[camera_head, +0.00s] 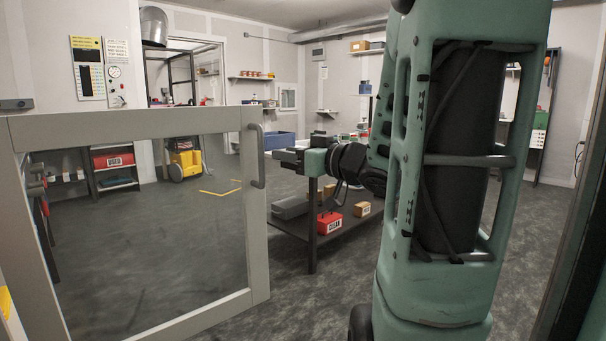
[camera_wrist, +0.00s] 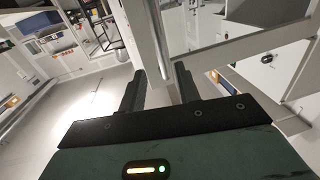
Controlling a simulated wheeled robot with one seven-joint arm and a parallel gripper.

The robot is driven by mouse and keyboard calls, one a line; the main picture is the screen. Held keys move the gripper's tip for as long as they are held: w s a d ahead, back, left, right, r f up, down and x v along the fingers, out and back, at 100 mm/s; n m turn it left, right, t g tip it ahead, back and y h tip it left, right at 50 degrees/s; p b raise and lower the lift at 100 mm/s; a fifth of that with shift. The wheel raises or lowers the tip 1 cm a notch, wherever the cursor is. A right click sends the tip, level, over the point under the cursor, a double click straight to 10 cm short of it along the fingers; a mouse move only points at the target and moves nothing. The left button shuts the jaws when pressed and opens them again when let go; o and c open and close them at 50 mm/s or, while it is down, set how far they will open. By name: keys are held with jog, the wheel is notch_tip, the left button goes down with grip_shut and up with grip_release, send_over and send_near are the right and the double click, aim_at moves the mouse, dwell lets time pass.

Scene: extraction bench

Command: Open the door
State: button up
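The door (camera_head: 258,230) is a pale grey frame around a clear pane, filling the left of the head view. A grey vertical bar handle (camera_head: 259,157) is on its right edge; the handle also shows in the wrist view (camera_wrist: 160,40). Open floor shows past the door's right edge, with no jamb against that edge. My gripper (camera_head: 277,155) is just right of the handle, pointing at it, with a small gap visible. In the wrist view my gripper's two dark fingers (camera_wrist: 158,80) are apart, and the handle bar lines up between their tips. I see nothing gripped.
A low dark table (camera_head: 345,224) with a red box (camera_head: 330,222) and other boxes stands behind my gripper. A yellow wheeled machine (camera_head: 186,162) and a shelf (camera_head: 115,178) are farther back. A dark post (camera_head: 572,250) rises at the right. Floor beyond the door is mostly clear.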

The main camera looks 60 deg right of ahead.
jog(key=s+b, duration=0.1)
jog(key=s, duration=0.2)
jog(key=shift+s, duration=0.1)
jog(key=shift+a, duration=0.1)
dwell(0.4)
